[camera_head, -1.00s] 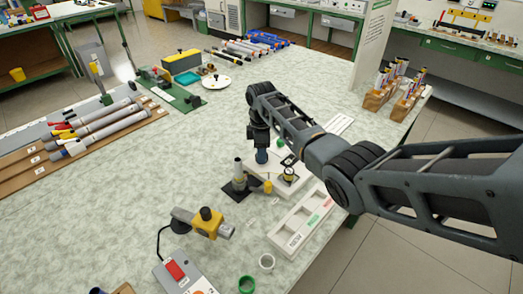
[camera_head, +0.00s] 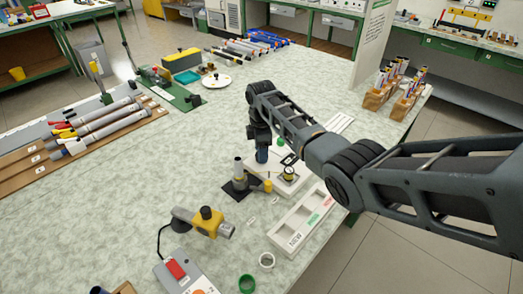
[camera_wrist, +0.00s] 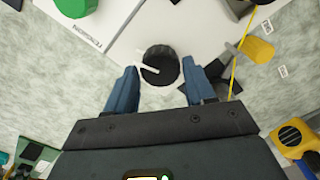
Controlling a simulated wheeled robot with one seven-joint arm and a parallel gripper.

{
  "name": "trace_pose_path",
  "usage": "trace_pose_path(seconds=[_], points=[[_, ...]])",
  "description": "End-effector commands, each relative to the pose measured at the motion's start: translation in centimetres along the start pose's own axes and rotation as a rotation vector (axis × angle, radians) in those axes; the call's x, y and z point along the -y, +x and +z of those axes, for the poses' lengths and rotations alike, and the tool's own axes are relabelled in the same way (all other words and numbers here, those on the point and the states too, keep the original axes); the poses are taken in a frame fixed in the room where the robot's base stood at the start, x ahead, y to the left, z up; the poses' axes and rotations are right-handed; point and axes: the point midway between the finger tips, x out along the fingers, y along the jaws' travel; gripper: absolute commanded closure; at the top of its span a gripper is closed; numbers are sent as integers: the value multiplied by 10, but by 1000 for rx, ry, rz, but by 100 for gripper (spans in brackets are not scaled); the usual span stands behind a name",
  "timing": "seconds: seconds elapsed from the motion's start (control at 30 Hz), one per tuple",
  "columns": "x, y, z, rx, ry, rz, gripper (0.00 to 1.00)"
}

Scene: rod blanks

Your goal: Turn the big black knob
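The big black knob (camera_wrist: 160,65) is round with a white pointer line and sits on a white plate (camera_wrist: 112,35) in the wrist view. My gripper (camera_wrist: 160,69) is open, its two blue fingers on either side of the knob, with a visible gap at each side. I cannot tell how far the fingertips are above the plate. In the head view my gripper (camera_head: 262,156) points down over the white plate (camera_head: 265,184); the knob is hidden there behind my gripper.
A green knob (camera_wrist: 75,7) is on the plate. A dark stand with a grey cylinder (camera_head: 239,172) and a yellow part (camera_head: 267,186) stand close by. A white tray (camera_head: 283,232) and a yellow-grey tool (camera_head: 205,222) are nearer.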

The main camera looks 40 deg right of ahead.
Motion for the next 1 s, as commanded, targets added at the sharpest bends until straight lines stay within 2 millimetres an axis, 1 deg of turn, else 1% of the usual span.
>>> trace_pose_path(seconds=[0.03, 0.13, 0.17, 0.37, 0.47, 0.57, 0.8, 0.9, 1.0], points=[[0, 0, 0, 1, 0, -1, 41], [0, 1, 0, 1, 1, -1, 32], [0, 1, 0, 1, 1, -1, 30], [1, 1, 1, 2, 1, -2, 30], [0, -4, 1, 1, 1, -1, 30], [0, -15, 1, 1, 1, 1, 30], [0, -54, 1, 1, 2, 1, 30], [-1, -66, 1, 1, 2, 1, 30], [0, -74, 0, 1, 2, 0, 30]])
